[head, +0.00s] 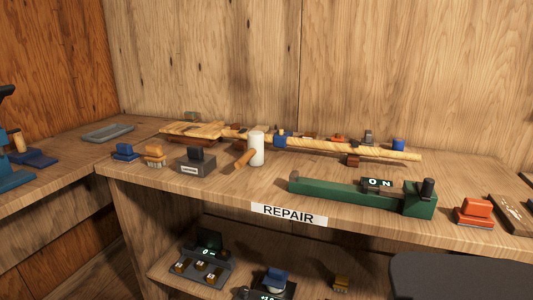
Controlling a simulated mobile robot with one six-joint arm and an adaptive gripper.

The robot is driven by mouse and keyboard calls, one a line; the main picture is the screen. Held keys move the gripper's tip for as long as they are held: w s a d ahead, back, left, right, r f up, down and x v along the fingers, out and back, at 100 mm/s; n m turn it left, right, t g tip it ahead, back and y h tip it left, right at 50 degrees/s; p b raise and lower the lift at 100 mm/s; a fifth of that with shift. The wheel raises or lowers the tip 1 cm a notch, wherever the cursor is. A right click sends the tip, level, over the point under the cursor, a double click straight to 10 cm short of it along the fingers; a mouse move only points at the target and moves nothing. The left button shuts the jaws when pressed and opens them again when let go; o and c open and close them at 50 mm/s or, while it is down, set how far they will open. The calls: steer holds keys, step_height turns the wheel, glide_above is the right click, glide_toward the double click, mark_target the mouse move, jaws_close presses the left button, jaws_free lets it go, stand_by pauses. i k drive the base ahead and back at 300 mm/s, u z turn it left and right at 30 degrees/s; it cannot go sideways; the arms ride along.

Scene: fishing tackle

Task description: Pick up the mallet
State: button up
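The mallet (256,149) lies on the wooden bench top, just left of the middle in the head view. It has a white cylindrical head standing on end and a short orange-brown wooden handle pointing down and left. Nothing covers it from this side. A long pale wooden piece shaped like a paddle or oar lies behind it. My gripper is not in view.
The bench (145,183) carries a green long-bodied device (345,193) to the right of the mallet. A dark block with a label (195,163), brushes (154,155) and an orange-red block (474,212) stand nearby. A shelf below holds small devices (207,260). A dark grey shape fills the bottom right.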

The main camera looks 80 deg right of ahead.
mark_target(254, 155)
steer(key=k, duration=2.35)
steer(key=z, duration=0.45)
steer(key=i, duration=1)
